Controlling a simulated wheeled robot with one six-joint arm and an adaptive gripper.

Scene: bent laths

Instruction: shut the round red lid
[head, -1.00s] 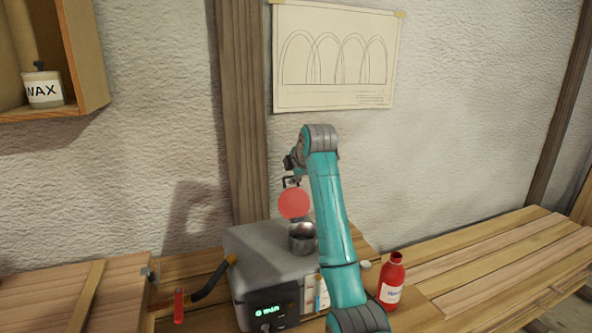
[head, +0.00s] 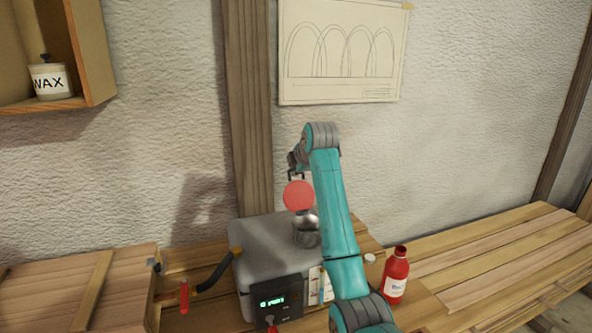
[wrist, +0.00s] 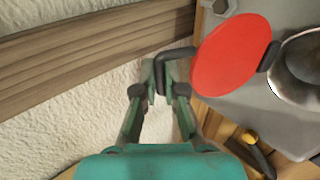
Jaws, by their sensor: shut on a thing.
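The round red lid (head: 299,196) stands open, tilted up beside the metal filler neck (head: 307,234) on top of the grey box (head: 265,248). In the wrist view the lid (wrist: 231,56) shows face-on, with a dark hinge at its right edge by the shiny neck (wrist: 300,68). A black bent handle (wrist: 173,54) sticks out from the lid's left side. My gripper (wrist: 166,88) is shut on this handle, its two fingertips close around it. In the head view my arm hides part of the gripper and the box.
A red bottle (head: 396,275) and a small white cap (head: 370,258) stand to the right of the box. A dark hose (head: 216,273) leaves the box at the left. The wall and wooden post (head: 250,120) rise close behind. Planks (head: 500,255) lie at the right.

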